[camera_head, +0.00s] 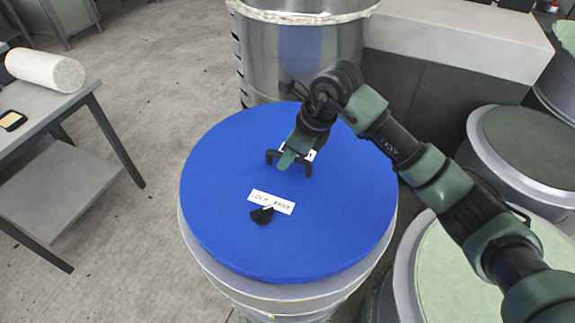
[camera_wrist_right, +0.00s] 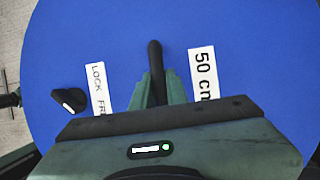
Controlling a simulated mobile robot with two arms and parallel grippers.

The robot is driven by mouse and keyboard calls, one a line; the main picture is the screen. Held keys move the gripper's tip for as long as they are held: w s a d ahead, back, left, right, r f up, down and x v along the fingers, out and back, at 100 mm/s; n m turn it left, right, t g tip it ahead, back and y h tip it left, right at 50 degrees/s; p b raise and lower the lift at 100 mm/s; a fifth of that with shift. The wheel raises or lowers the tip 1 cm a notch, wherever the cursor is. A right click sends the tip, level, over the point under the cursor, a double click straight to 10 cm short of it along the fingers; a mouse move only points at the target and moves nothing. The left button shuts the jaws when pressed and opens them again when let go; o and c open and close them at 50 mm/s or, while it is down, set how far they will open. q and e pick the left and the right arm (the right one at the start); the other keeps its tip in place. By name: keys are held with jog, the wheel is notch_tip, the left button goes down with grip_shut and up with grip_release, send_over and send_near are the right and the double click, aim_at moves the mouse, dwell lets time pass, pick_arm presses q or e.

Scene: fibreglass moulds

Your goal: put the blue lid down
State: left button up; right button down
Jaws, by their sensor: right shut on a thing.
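The round blue lid (camera_head: 225,160) lies level over the mouth of a metallic drum (camera_head: 300,300) in the head view. It carries a black handle (camera_wrist_right: 154,50), a black knob (camera_head: 262,216) and a white "LOCK" label (camera_head: 271,202). A "50 cm" label (camera_wrist_right: 203,72) shows in the right wrist view. My right gripper (camera_head: 288,160) is shut on the handle near the lid's middle. The lid hides most of the drum's top, and I cannot tell whether the lid rests fully on the rim. My left gripper is not in view.
A tall metal drum (camera_head: 310,60) stands just behind the lid. A grey bench (camera_head: 470,40) is at the back right. A table (camera_head: 45,110) with a white roll (camera_head: 45,70) is at left; floor between is clear.

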aim_at(288, 170)
notch_tip(288, 170, down, 3)
jog(key=shift+f+p, duration=0.2)
jog(key=shift+p, duration=0.15)
jog(key=c, duration=1.4)
grip_release()
jog(key=shift+f, duration=0.1)
jog(key=b+v, duration=0.2)
jog(key=v, duration=0.8)
jog(key=shift+d+r, duration=0.2)
jog(key=shift+r, duration=0.05)
jog(key=shift+v, duration=0.75)
jog(key=shift+s, duration=0.1)
